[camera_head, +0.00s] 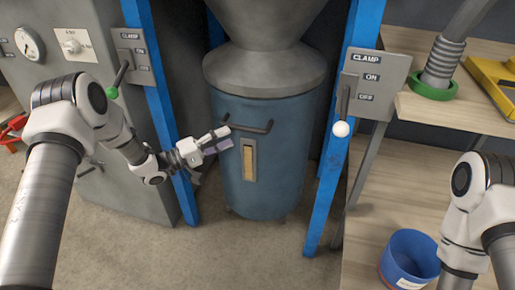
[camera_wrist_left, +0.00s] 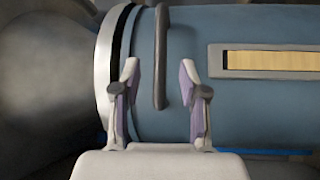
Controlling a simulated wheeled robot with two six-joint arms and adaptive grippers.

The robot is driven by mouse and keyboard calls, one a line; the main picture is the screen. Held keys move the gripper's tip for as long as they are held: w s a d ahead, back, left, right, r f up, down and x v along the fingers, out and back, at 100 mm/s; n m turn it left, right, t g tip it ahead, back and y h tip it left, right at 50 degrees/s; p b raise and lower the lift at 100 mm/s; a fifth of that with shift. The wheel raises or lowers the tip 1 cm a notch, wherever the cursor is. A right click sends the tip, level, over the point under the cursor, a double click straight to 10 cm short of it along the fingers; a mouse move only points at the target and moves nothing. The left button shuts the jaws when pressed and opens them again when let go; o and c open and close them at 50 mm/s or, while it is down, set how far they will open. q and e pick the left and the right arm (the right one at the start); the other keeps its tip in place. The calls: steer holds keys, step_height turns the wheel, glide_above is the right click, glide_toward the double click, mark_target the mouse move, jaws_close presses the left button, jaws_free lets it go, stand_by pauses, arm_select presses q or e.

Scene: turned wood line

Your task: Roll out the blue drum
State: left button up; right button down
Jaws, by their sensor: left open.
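The blue drum (camera_head: 270,180) stands upright on the floor under a grey cone-shaped hood (camera_head: 265,70), between two blue posts. A dark bar handle (camera_head: 262,128) crosses its upper front, above a narrow sight window (camera_head: 249,162). My left gripper (camera_head: 222,140) is at the handle's left end. In the left wrist view, the open fingers of my left gripper (camera_wrist_left: 159,75) stand on either side of the handle (camera_wrist_left: 161,60), apart from it. The left clamp lever (camera_head: 118,80) and the right clamp lever (camera_head: 343,108) both point down. My right gripper is out of view.
Blue posts (camera_head: 345,120) flank the drum closely. A wooden shelf (camera_head: 450,110) at right carries a green ring and a yellow part. A blue tub (camera_head: 409,260) sits on the lower board. Floor (camera_head: 265,255) before the drum is clear.

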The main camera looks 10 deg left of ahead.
mark_target(246, 127)
arm_select(q)
steer(key=b+x, duration=0.2)
steer(key=x, duration=0.5)
steer(key=shift+f+b, duration=0.2)
steer(key=shift+b, duration=0.15)
steer(key=shift+w+d+r, duration=0.15)
steer(key=shift+r, duration=0.05)
jaws_close()
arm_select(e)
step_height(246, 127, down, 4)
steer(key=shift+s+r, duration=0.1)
